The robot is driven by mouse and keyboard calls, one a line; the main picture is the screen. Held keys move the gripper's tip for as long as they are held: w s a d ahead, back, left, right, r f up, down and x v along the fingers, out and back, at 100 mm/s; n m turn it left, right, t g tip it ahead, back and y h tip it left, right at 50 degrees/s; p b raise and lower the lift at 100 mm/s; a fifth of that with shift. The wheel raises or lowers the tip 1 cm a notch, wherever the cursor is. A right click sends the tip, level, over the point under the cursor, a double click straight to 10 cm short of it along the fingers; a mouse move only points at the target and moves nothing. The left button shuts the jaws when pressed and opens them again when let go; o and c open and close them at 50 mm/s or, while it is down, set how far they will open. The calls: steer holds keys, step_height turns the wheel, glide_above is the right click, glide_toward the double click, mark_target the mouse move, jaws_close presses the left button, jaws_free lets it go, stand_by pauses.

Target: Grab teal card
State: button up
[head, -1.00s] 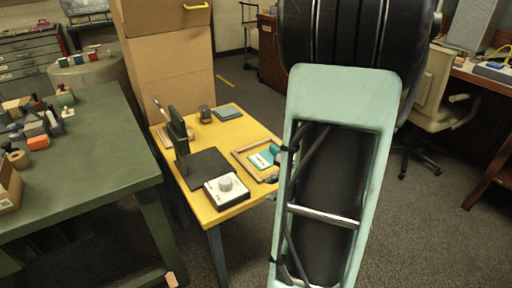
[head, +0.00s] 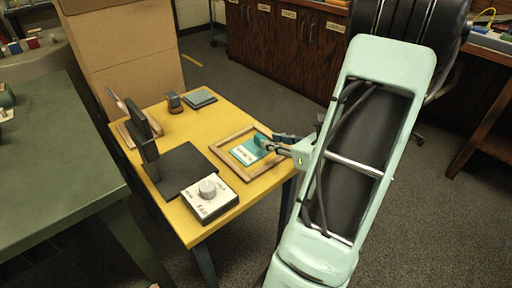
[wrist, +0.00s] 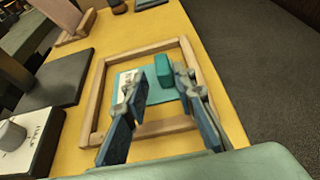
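The teal card (head: 245,156) with a white printed label lies inside a wooden frame tray (head: 229,168) on the yellow table. A raised teal block (wrist: 163,70) sits at the card's far edge in the wrist view. My gripper (head: 272,145) reaches in from the right over the frame's right side. In the wrist view my gripper (wrist: 158,84) is open, its two fingers apart on either side of the card (wrist: 160,90) and block, with nothing held. The left finger hides part of the label. I cannot tell whether the fingers touch the card.
A white box with a grey knob (head: 208,197), a dark stand (head: 150,155) and its black plate are left of the frame. A small dark block (head: 175,103) and a blue-grey pad (head: 199,98) stand behind. The yellow table's (head: 262,187) right edge is close to the frame.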

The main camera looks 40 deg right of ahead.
mark_target(262, 137)
steer(key=b+x, duration=0.1)
steer(key=x, duration=0.4)
steer(key=shift+d+f+b, duration=0.1)
steer(key=shift+d+b, duration=0.05)
steer(key=shift+b, duration=0.15)
steer(key=shift+w+f, duration=0.15)
steer(key=shift+w, duration=0.4)
jaws_close()
